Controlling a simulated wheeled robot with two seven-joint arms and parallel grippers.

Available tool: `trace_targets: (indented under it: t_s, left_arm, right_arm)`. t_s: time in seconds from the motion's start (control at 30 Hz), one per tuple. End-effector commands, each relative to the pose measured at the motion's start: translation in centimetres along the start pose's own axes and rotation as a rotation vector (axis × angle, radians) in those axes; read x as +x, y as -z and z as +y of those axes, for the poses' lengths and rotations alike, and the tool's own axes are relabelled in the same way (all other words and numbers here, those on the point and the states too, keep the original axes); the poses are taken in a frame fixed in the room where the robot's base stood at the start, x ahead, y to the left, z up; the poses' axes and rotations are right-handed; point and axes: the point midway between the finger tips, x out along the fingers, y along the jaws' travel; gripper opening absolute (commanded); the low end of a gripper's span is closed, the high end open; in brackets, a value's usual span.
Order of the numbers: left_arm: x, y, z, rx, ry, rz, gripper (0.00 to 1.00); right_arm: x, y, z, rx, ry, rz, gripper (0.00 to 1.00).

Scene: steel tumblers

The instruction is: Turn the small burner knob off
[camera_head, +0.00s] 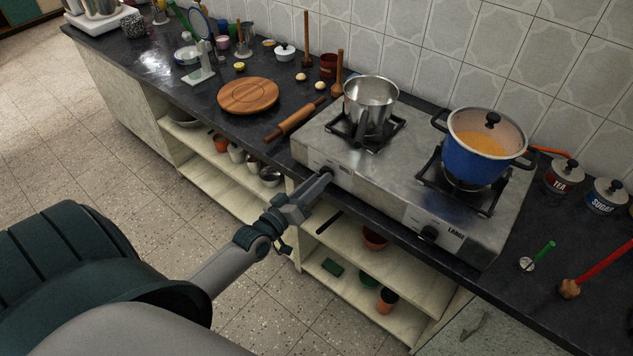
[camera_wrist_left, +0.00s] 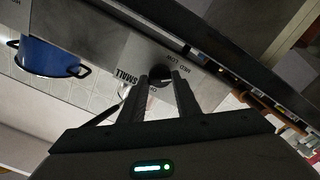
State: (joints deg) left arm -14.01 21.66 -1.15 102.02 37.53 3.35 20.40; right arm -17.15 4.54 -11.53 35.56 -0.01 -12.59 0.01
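The small burner knob (camera_head: 327,171) is a dark round knob on the steel stove's (camera_head: 410,210) front panel, below the steel pot. In the left wrist view the dark knob (camera_wrist_left: 160,73) sits between my fingertips, beside the lettering "SMALL". My left gripper (camera_head: 319,183) reaches up to the panel from the left, and its fingers (camera_wrist_left: 160,84) flank the knob. I cannot tell whether they press on it. The knob's pointer is not readable. The large burner knob (camera_head: 428,234) sits farther right on the panel. My right gripper is not in view.
A steel pot (camera_head: 371,100) stands on the left burner and a blue pot (camera_head: 476,150) on the right one. A rolling pin (camera_head: 296,120) and round wooden board (camera_head: 248,95) lie left of the stove. Open shelves (camera_head: 350,245) with bowls are below the counter.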

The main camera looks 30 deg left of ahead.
Motion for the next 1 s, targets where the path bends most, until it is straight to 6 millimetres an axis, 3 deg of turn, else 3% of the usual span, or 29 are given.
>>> trace_targets:
  t_s: [0.47, 1.0]
  left_arm:
    - [0.0, 0.1, 0.0, 0.073, 0.001, 0.0, 0.07]
    - [0.0, 0.1, 0.1, 0.489, 0.001, 0.0, 0.07]
  right_arm:
    - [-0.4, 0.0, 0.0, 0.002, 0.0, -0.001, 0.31]
    - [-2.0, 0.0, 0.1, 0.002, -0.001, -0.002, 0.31]
